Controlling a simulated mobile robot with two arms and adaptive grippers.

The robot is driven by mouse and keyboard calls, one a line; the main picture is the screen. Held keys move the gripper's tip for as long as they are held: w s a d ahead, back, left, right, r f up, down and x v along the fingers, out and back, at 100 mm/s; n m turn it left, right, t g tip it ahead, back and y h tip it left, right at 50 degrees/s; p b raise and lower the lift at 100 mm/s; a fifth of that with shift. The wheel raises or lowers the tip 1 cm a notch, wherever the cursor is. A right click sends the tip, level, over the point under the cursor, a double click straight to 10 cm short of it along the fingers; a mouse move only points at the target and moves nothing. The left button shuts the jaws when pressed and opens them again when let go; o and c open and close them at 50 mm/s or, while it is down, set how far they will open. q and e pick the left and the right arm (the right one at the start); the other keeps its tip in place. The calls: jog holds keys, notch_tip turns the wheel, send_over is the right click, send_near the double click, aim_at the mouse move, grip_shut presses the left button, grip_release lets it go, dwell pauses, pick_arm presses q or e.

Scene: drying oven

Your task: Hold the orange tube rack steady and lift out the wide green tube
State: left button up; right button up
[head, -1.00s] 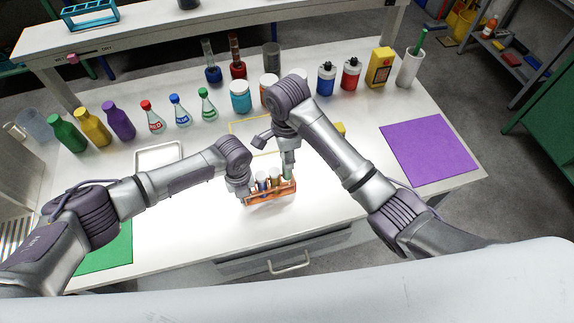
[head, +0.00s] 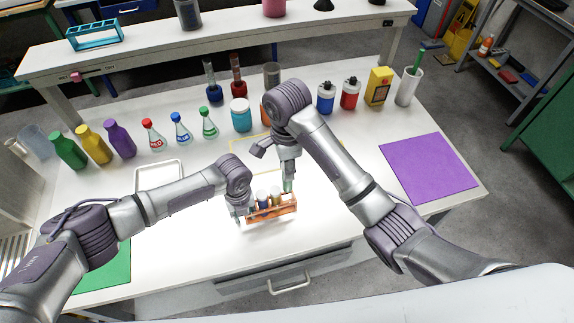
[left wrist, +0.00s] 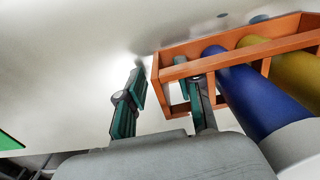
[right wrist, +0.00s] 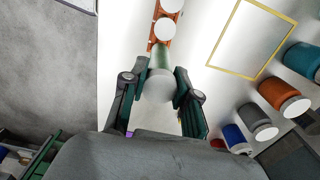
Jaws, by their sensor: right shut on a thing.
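The orange tube rack (head: 272,214) stands on the white table and holds a blue tube (left wrist: 245,85) and a yellow tube (left wrist: 285,57). My left gripper (head: 238,216) is at the rack's left end. In the left wrist view its fingers (left wrist: 165,95) are apart, one outside the rack's end and one against or behind its frame; contact is unclear. My right gripper (head: 289,183) is shut on the wide green tube (right wrist: 161,57) near its white cap, above the rack's right end. The tube looks upright; its lower end is hidden.
A yellow outlined square (right wrist: 250,40) lies on the table behind the rack. Bottles and flasks, such as the cyan jar (head: 241,115), line the back. A purple mat (head: 428,167) lies at right, and a white tray (head: 158,174) at left. The table's front edge is close.

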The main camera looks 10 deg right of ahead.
pick_arm(q)
notch_tip(320, 180, up, 12)
dwell(0.5)
